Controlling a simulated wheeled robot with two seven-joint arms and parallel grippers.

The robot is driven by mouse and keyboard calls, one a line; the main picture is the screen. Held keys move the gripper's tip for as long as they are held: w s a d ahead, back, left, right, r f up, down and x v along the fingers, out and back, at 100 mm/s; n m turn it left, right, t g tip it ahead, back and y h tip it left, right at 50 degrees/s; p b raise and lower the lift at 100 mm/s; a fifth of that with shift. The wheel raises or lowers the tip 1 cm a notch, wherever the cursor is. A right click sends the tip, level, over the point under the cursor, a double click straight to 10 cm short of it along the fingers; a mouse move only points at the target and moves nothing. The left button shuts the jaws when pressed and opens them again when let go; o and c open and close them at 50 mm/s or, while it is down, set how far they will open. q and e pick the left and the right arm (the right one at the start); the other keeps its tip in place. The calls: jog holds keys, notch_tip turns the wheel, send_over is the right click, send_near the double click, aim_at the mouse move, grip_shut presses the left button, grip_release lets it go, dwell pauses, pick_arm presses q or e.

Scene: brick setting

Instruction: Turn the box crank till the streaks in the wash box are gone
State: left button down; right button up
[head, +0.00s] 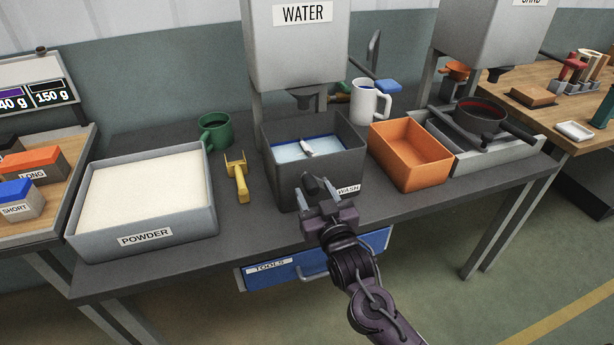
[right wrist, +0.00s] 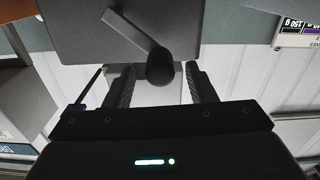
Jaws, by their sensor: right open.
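The dark grey wash box (head: 343,169), labelled WASH, stands on the table under the WATER tank. It holds pale blue liquid (head: 290,151) with a darker blue band along the back and a small white piece inside. I cannot clearly make out streaks. The crank (head: 314,184) is on the box's front; its arm (right wrist: 130,32) and dark round handle (right wrist: 160,68) show in the right wrist view. My right gripper (head: 325,205) is open at the crank. In the right wrist view its fingers (right wrist: 160,85) stand either side of the handle, with gaps visible. My left gripper is not in view.
An orange bin (head: 409,173) stands close right of the wash box. A yellow tool (head: 238,180), a green mug (head: 214,130) and the POWDER tray (head: 185,236) are to the left. A white mug (head: 366,103) stands behind. The blue TOOLS drawer (head: 320,265) is below the table edge.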

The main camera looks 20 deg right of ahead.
aim_at(308, 180)
jog(key=w, duration=0.5)
jog(key=shift+w+a+p, duration=0.1)
jog(key=shift+w+p, duration=0.1)
jog(key=shift+p, duration=0.1)
jog(key=shift+f, duration=0.1)
grip_shut()
